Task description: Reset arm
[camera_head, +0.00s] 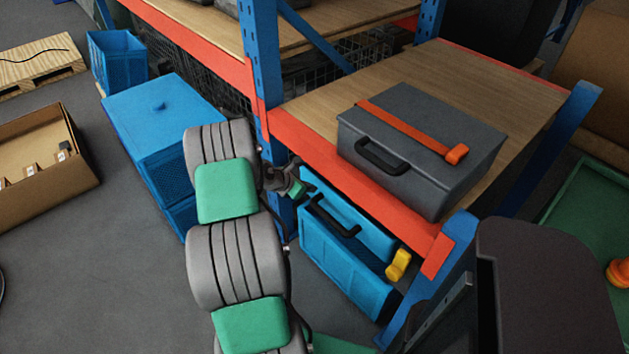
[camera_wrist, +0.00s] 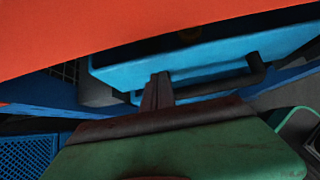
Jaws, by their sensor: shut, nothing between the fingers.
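My gripper (camera_head: 294,180) is in front of the shelf rack, beside the blue upright and below the orange beam. In the wrist view its fingers (camera_wrist: 157,90) are together with nothing between them. A blue case (camera_head: 347,240) with a black handle and a yellow latch stands under the lower shelf, just right of my gripper. The blue case also fills the middle of the wrist view (camera_wrist: 205,62), with its dark handle behind the fingers. I cannot tell whether the fingers touch it.
A grey case (camera_head: 420,150) with an orange strap sits on the wooden shelf (camera_head: 500,75). The orange beam (camera_head: 350,180) runs close above my gripper. Blue crates (camera_head: 165,125) stand left of the arm. An open cardboard box (camera_head: 45,150) lies farther left. The floor at lower left is clear.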

